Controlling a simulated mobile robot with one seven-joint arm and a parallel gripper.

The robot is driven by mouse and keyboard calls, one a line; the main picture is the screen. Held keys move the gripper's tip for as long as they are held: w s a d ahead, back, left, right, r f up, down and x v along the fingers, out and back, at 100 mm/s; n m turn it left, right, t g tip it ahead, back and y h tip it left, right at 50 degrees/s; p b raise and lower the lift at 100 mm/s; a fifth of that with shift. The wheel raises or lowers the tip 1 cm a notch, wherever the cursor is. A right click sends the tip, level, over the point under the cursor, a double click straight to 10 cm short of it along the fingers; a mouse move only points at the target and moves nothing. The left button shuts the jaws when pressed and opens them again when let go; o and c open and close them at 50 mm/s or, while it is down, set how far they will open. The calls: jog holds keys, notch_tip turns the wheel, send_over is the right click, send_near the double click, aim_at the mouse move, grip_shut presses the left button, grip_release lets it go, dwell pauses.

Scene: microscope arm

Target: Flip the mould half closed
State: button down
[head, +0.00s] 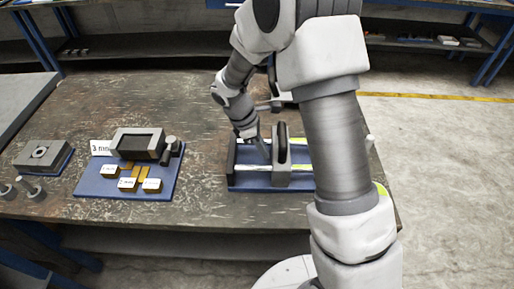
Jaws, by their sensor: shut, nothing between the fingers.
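A fixture stands on a blue base (237,178) near the right end of the table, with pale rods along it and a dark rounded upright piece (282,142) above a grey block (283,178). Which part is the mould half I cannot tell for sure. My gripper (262,151) points down over the fixture, just left of the upright piece. It is shut and empty; whether it touches the piece is unclear. My own arm hides the fixture's right side.
On the table (200,233) to the left, a blue board (165,188) bears a grey open box (138,143), a dark cylindrical part (171,150) and labelled yellow pieces. Another grey block (43,154) with a round hole is at far left. The table between is clear.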

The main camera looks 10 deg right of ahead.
aim_at(281, 146)
jog(key=d, duration=0.3)
jog(key=s+d, duration=0.1)
jog(key=d, duration=0.5)
jog(key=shift+s+d+p, duration=0.25)
jog(key=shift+d+p, duration=0.05)
jog(key=shift+a, duration=0.1)
jog(key=shift+a, duration=0.25)
jog(key=a, duration=0.1)
jog(key=a+r, duration=0.1)
jog(key=w+a, duration=0.1)
jog(key=a, duration=0.1)
jog(key=shift+a+r, duration=0.1)
jog(key=shift+r, duration=0.15)
jog(key=p+v, duration=0.1)
jog(key=v, duration=0.7)
jog(key=shift+r, duration=0.25)
